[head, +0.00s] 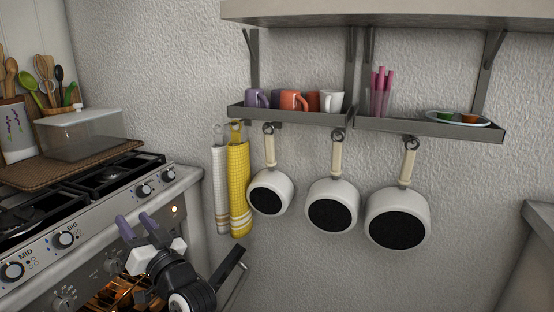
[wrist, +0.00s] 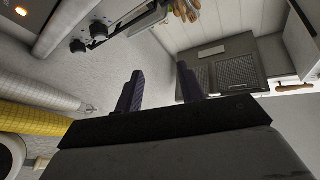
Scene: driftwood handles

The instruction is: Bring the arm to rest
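My gripper (head: 136,226) is at the lower left of the head view, in front of the stove's control panel. Its two purple fingers stand apart with nothing between them. In the wrist view my gripper (wrist: 160,88) also shows its fingers spread and empty. My arm is folded low, with the dark wrist below the fingers. I cannot tell whether the fingers touch the stove front.
The stove (head: 70,235) with a lit oven is at left. A yellow towel (head: 238,185) and a white towel (head: 220,185) hang beside several pans, including a large one (head: 398,218), below a shelf (head: 290,116) with mugs. Bare wall lies below the pans.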

